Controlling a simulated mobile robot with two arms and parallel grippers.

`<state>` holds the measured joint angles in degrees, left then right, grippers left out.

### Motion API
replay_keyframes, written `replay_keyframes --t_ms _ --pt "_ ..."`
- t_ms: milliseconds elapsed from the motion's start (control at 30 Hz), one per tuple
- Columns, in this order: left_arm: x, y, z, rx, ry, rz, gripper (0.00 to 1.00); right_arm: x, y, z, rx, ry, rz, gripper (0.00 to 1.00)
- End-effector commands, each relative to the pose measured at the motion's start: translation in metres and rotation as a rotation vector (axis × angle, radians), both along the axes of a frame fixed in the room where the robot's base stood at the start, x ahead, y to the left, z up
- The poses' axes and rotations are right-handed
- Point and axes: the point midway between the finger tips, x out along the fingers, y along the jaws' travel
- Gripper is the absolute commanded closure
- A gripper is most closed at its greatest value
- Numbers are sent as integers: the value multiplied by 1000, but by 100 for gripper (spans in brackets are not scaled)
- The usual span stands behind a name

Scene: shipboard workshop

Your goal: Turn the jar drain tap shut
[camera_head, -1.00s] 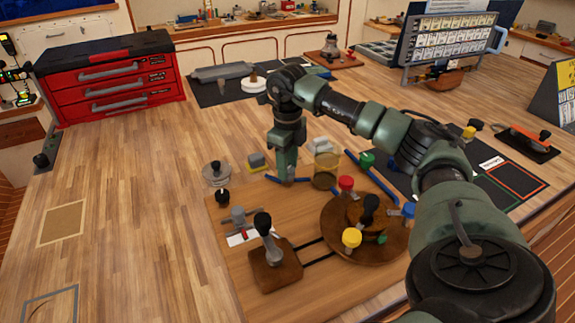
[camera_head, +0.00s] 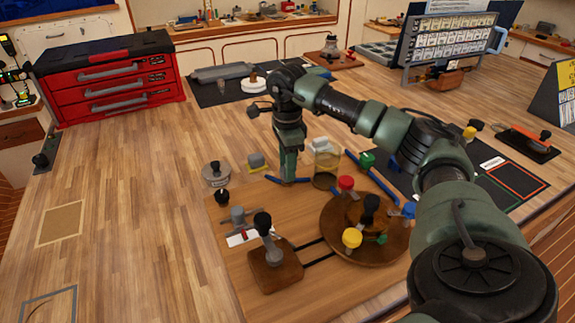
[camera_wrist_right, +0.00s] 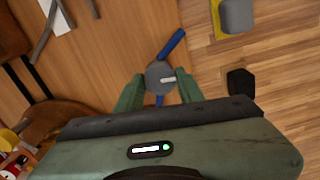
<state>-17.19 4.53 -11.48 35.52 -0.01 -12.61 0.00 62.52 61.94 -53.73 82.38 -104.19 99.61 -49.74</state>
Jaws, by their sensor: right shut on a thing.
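The glass jar (camera_head: 326,168) with amber contents stands on the wooden board, just right of my right gripper (camera_head: 288,180). The drain tap shows in the right wrist view as a round grey hub (camera_wrist_right: 160,76) with a pale mark, with blue bars running out above and below it. The blue bar also shows in the head view (camera_head: 270,180). My right gripper (camera_wrist_right: 158,88) points down and is shut on the tap hub, one finger on each side. Its fingers and body hide part of the tap. My left gripper is out of view.
A round wooden turntable (camera_head: 335,248) with coloured knobs stands right of a black-knobbed lever on a wooden block (camera_head: 277,274). A grey clamp (camera_head: 238,217) and a lidded grey container (camera_head: 214,174) are to the left. The bench's left side is mostly clear.

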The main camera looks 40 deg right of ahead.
Motion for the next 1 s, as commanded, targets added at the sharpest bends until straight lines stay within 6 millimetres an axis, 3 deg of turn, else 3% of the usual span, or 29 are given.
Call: replay_keyframes --t_ms 767,800,867,1000 --pt "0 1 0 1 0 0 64 1 1 2 2 -7 104 100" --pt "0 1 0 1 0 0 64 1 0 2 3 -6 104 54" --pt "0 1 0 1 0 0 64 1 1 2 2 -5 104 41" --pt "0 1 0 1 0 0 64 1 0 1 2 -4 104 41"
